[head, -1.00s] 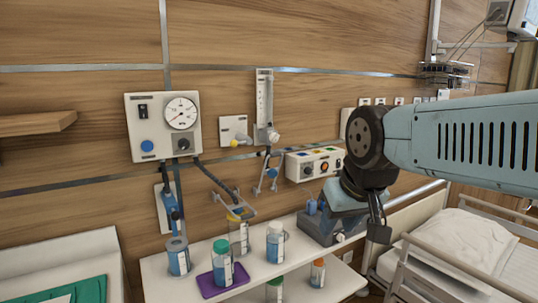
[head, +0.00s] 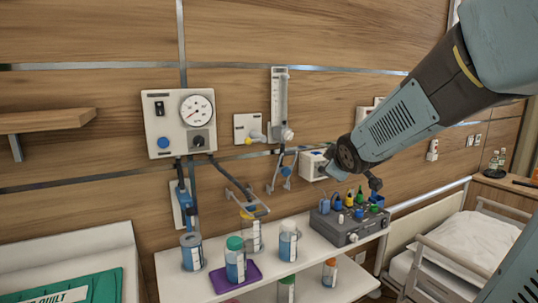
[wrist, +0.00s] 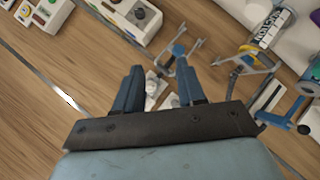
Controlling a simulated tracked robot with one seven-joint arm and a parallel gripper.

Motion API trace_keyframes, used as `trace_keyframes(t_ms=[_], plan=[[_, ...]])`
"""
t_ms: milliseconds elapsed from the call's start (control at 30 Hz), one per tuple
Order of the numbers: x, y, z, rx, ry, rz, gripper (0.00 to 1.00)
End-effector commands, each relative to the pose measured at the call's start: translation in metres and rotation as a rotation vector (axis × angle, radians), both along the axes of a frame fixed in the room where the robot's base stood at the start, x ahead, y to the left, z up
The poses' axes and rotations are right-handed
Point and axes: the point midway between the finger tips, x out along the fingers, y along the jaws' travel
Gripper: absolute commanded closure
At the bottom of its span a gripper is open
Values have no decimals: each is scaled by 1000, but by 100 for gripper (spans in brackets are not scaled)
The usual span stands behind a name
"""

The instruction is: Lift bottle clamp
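A grey bracket-like clamp (head: 257,210) is at the end of a dark arm from the wall, around or just in front of a yellow-capped bottle (head: 250,236); I cannot tell which. A smaller blue-and-grey two-pronged holder (head: 284,172) hangs on the wall below the flowmeter. The wrist view shows the holder (wrist: 178,50) beyond the fingers and the bracket (wrist: 245,62) to its right. My gripper (wrist: 158,85) is open, its two blue fingers spread apart. A white wall fitting shows behind the gap, with nothing visibly held. In the head view the gripper is partly hidden by the arm.
A white shelf (head: 190,286) holds several bottles, a purple tray (head: 252,273) and a grey box (head: 338,229) with coloured tops, close under my arm. A gauge panel (head: 181,124) and flowmeter (head: 279,95) are on the wall. A bed (head: 462,240) stands right.

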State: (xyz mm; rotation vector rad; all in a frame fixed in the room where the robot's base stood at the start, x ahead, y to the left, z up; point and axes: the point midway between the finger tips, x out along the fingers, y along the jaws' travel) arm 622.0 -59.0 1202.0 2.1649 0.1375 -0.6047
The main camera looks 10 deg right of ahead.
Motion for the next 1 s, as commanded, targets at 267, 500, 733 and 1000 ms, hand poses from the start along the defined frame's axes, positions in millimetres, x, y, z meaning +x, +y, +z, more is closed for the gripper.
trace_keyframes(t_ms=[267,500,733,1000], plan=[[81,-1,-12,-328,-220,314,60],[113,9,-25,-511,-404,518,60],[121,14,-29,-567,-483,584,60],[150,25,-31,-568,-486,590,60]])
